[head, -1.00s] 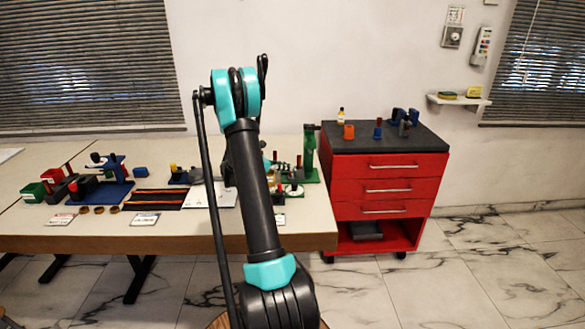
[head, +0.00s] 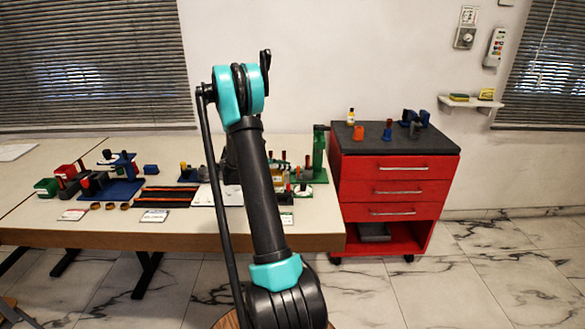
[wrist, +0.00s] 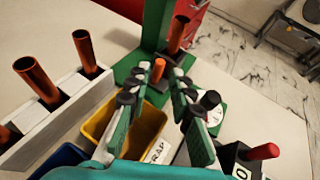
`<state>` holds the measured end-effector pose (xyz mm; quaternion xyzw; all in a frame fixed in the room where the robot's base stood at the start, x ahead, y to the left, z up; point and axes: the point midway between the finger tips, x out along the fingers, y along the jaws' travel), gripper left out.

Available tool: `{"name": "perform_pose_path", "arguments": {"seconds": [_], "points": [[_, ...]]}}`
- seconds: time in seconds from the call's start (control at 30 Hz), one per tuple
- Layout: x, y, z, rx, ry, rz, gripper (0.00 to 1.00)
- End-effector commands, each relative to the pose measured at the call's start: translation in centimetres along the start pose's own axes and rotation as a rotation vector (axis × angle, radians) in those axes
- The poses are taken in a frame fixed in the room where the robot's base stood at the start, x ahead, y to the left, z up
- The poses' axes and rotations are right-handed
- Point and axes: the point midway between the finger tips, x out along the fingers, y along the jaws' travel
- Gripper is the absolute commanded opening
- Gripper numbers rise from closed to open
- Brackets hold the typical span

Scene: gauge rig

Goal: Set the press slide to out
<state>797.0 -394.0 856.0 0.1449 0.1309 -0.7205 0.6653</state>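A green stand with an upright column (head: 319,155) is at the right end of the table. In the wrist view its green column (wrist: 156,25) rises from a green base, with a copper-brown cylinder (wrist: 178,32) beside it. An orange peg-like handle (wrist: 158,70) shows in front of the column. My gripper (wrist: 156,82) is open, its two fingers apart on either side of the orange handle in the picture; I cannot tell whether they touch it. I cannot tell which part is the press slide, and no out mark is readable. My arm hides the gripper in the head view.
A yellow scrap bin (wrist: 135,128) lies below the fingers. A white rack (wrist: 70,115) with copper tubes is left. A dial with a black knob (wrist: 209,99) and a block with a red knob (wrist: 262,152) are right. A red cabinet (head: 395,190) stands beside the table.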

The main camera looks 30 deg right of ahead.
Motion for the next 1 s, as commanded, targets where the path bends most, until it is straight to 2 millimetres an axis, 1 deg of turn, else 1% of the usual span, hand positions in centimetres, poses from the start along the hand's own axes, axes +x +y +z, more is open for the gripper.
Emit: {"name": "perform_pose_path", "arguments": {"seconds": [0.03,0.2,0.3,0.4,0.57,0.8,0.9,0.97,1.0], "points": [[-1.3,0.0,0.0,-0.002,0.0,0.003,0.22],[-4.7,0.1,0.0,-0.001,0.0,0.003,0.22],[-6.1,0.0,0.0,-0.001,0.0,0.002,0.22],[-7.2,0.0,0.0,-0.001,0.0,0.001,0.22],[-7.9,0.0,0.0,0.0,0.0,0.0,0.22],[-8.0,0.0,0.0,0.0,0.0,0.0,0.22],[-8.0,-0.1,0.0,0.007,0.005,0.002,0.1],[-8.3,-0.5,0.1,0.026,0.02,0.007,0.02],[-8.6,-0.9,0.0,0.048,0.038,0.012,0.0]]}}
